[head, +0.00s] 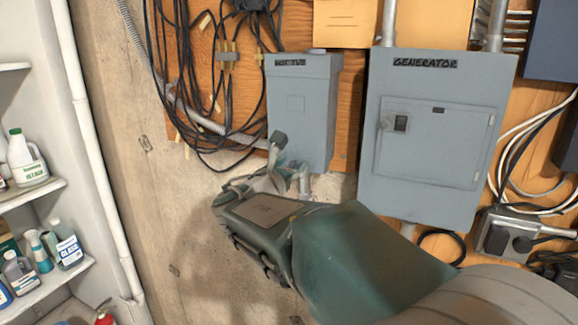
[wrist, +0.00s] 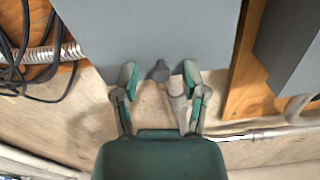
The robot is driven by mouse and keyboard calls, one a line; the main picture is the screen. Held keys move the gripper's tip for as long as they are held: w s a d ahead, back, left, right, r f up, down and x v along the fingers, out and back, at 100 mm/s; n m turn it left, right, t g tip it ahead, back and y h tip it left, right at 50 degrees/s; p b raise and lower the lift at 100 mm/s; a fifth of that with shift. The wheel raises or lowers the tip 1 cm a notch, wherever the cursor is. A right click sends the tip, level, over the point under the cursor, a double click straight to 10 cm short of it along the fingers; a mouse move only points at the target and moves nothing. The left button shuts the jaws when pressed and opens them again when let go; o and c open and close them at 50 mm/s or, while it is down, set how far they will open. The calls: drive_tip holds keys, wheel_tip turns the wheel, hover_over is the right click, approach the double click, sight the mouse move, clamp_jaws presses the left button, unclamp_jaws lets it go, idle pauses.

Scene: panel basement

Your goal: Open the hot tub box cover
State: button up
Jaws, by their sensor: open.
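The hot tub box (head: 301,105) is a grey wall box on the wooden panel in the head view, with a dark, hard-to-read label at its top. Its cover looks shut. In the wrist view its plain grey face (wrist: 145,30) fills the top middle. My gripper (head: 284,162) is at the box's lower left edge in the head view and partly hides it. In the wrist view my gripper (wrist: 160,73) is open and holds nothing, its two green fingers apart near the box's bottom edge. Whether the fingers touch the box cannot be told.
A grey conduit (wrist: 175,100) runs down from the box's underside, between the fingers in the wrist view. The larger generator box (head: 437,140) stands to the right. Black cables (head: 205,75) hang to the left. A shelf (head: 35,190) with bottles is at far left.

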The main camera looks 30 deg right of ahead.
drive_tip(key=shift+c, duration=0.4)
clamp_jaws()
drive_tip(key=shift+s+a, duration=0.1)
drive_tip(key=shift+a, duration=0.05)
